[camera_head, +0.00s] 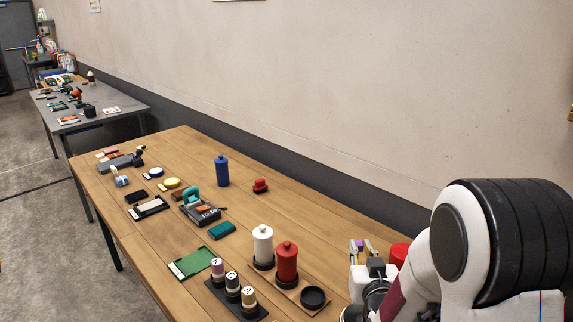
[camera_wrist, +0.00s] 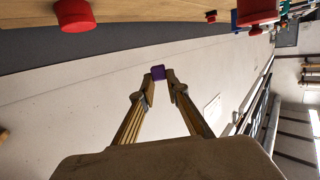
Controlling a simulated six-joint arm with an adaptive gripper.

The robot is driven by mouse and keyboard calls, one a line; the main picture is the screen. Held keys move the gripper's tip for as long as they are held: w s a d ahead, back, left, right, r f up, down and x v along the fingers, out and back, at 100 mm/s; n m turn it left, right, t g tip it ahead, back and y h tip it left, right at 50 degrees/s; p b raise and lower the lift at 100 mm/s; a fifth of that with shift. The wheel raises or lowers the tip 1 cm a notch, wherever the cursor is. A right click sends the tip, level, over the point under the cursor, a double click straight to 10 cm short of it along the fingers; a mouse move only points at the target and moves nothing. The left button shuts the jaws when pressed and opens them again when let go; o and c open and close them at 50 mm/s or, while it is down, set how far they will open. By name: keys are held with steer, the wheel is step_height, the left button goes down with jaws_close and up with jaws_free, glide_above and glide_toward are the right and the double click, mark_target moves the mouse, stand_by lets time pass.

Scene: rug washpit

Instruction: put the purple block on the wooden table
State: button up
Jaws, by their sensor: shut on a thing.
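The small purple block (camera_wrist: 158,73) sits between the fingertips of my gripper (camera_wrist: 160,83) in the wrist view. My gripper is shut on it. In the head view my gripper (camera_head: 363,246) is at the lower right, fingers pointing up, with a bit of purple at the tips. The wooden table (camera_head: 330,237) fills the middle of the head view. Its surface also shows along the top edge of the wrist view (camera_wrist: 150,10), apart from the block. My arm hides the table's near right part.
White (camera_head: 263,246) and red (camera_head: 287,263) canisters and a black round dish (camera_head: 313,297) stand near my gripper. A green tray (camera_head: 192,263), lettered cylinders (camera_head: 232,283) and a blue canister (camera_head: 222,171) stand farther left. The table's strip along the wall is mostly clear.

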steer(key=s+a+f, duration=0.1)
steer(key=a, duration=0.8)
steer(key=s+a+f+n+y, duration=0.1)
steer(key=a, duration=0.8)
steer(key=s+a+f+y, duration=0.1)
steer(key=a+f, duration=0.1)
steer(key=a, duration=0.8)
steer(key=shift+s+n, duration=0.1)
steer(key=shift+n, duration=0.2)
steer(key=shift+s+a+f+m+h, duration=0.85)
steer(key=shift+s+m+h, duration=1.15)
steer(key=shift+s+h, duration=0.6)
steer(key=s+d+m+g+h, duration=0.2)
steer(key=s+d+m+h, duration=0.1)
steer(key=d, duration=0.4)
steer(key=m+h, duration=0.1)
steer(key=h, duration=0.1)
steer(key=shift+s+f+g+h, duration=0.3)
steer(key=shift+s+g, duration=0.05)
steer(key=shift+g, duration=0.05)
steer(key=shift+f, duration=0.15)
